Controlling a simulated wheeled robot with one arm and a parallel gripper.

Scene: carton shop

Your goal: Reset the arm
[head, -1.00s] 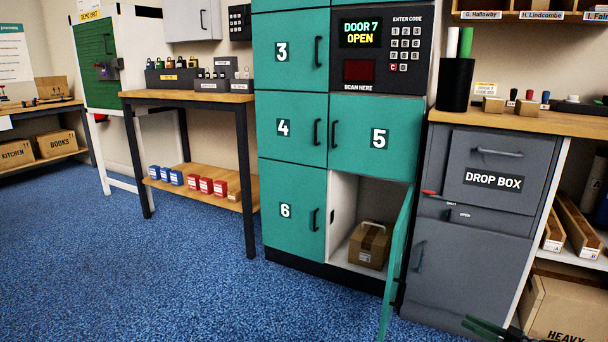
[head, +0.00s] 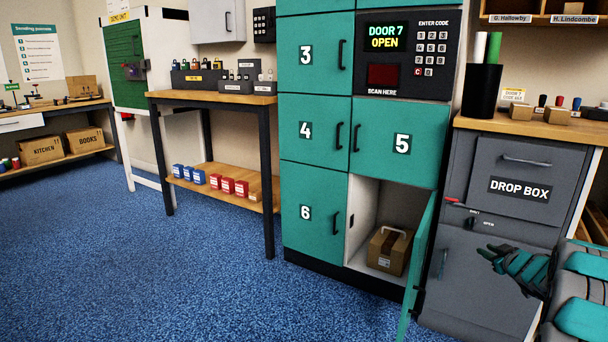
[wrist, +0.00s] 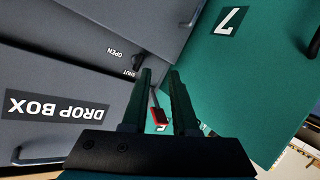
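My gripper (head: 512,264) is at the lower right of the head view, in front of the grey drop box cabinet (head: 508,228). In the wrist view my gripper (wrist: 160,80) shows two dark fingers standing apart with a gap between them and nothing held. A red-ended handle (wrist: 159,117) shows in the gap, beyond the fingers; I cannot tell that anything touches it. The open locker door (wrist: 232,75) marked 7 is at the right of the wrist view.
The open locker compartment holds a carton with a handle (head: 388,250). Its door (head: 418,265) swings out edge-on, left of my gripper. A bench (head: 212,97) with padlocks stands left of the lockers (head: 310,140). The blue floor (head: 150,270) at left is clear.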

